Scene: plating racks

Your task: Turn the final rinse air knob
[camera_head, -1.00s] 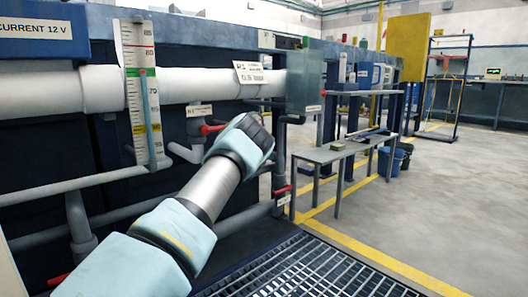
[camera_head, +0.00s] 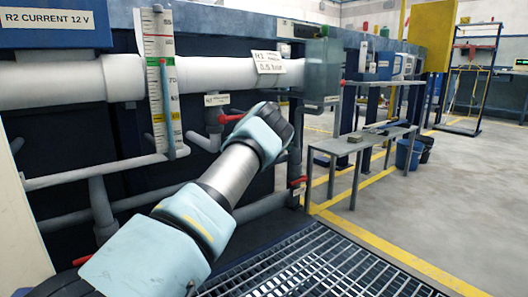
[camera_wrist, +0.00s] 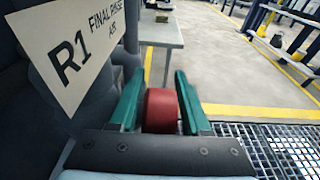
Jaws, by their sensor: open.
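In the wrist view a red knob (camera_wrist: 160,109) sits between the two green fingers of my gripper (camera_wrist: 158,82). The fingers are apart, one on each side of the knob; I cannot tell whether they touch it. A white tag (camera_wrist: 80,42) beside it at the upper left reads R1 FINAL RINSE AIR, tilted in the picture. In the head view my wrist reaches toward the dark tank side, and its end hides the fingers and this knob.
A red valve handle (camera_head: 230,118) shows just left of my wrist, and another red handle (camera_head: 298,182) is lower right of it. A thick white pipe (camera_head: 215,75) runs above. A grey bench (camera_head: 365,140) stands to the right, beyond floor grating (camera_head: 300,265).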

